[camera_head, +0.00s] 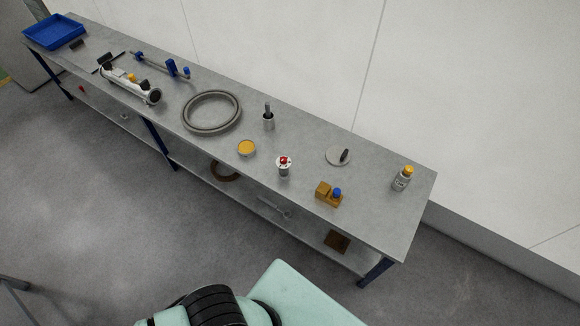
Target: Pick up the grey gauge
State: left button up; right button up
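No thing on the long grey workbench (220,148) is clearly marked as the grey gauge. One candidate is a small grey cylinder with a dark upright stem (268,121), standing behind the yellow-topped round tin (247,148). Another is a flat pale grey disc with a dark upright piece (335,158), farther right near the back edge. They are too small to tell which is the gauge. Neither of my grippers is in view. Only mint-green and black parts of my own body show at the bottom, well apart from the bench.
A large grey ring (188,118), a red-topped canister (284,171), an orange block with a blue knob (323,194) and a yellow-capped bottle (401,183) stand on the bench. A blue tray (55,32) is far left. The floor before the bench is clear.

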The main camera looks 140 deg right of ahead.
aim_at(284, 172)
jog(key=z, duration=4.75)
